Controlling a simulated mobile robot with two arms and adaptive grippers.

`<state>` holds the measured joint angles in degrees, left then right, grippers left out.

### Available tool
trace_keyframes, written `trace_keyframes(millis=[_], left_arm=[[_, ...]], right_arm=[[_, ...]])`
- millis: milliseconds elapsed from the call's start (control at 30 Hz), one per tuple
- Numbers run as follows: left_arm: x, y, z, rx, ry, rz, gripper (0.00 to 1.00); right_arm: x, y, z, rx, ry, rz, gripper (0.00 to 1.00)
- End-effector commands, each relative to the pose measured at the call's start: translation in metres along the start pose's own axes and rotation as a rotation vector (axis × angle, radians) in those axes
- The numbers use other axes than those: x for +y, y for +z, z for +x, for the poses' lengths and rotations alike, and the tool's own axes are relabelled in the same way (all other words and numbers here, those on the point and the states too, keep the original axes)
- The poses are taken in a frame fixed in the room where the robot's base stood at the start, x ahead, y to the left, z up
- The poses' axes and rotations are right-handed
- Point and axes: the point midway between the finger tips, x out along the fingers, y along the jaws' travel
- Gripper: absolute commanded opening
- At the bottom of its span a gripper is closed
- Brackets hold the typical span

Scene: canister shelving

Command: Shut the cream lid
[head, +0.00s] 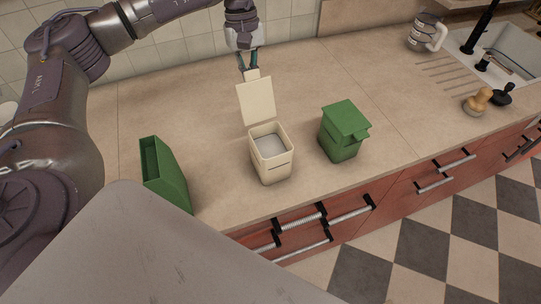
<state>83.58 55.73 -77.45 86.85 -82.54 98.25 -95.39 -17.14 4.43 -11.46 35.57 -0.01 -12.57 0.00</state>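The cream canister (271,163) stands upright on the counter with its mouth uncovered, showing a grey inside. Its cream lid (257,101) stands open, tilted up from the back edge, with a small tab (252,74) at its top. My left gripper (247,66) comes from above and behind the lid. Its fingertips are at the tab, one on each side, with dark teal fingers. From this view I cannot tell whether they grip the tab or only surround it. My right gripper is not in view.
A green canister (342,141) with its lid down stands to the right. An open-topped green container (165,175) stands to the left.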

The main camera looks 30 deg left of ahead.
Motion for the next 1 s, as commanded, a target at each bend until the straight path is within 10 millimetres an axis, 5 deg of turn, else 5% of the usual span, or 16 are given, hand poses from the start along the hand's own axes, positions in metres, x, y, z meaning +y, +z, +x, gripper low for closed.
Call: trace_keyframes(millis=[1000], left_arm=[[0.000, 0.033, -0.002, -0.001, 0.000, 0.002, 0.00]], right_arm=[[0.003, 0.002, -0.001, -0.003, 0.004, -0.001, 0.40]])
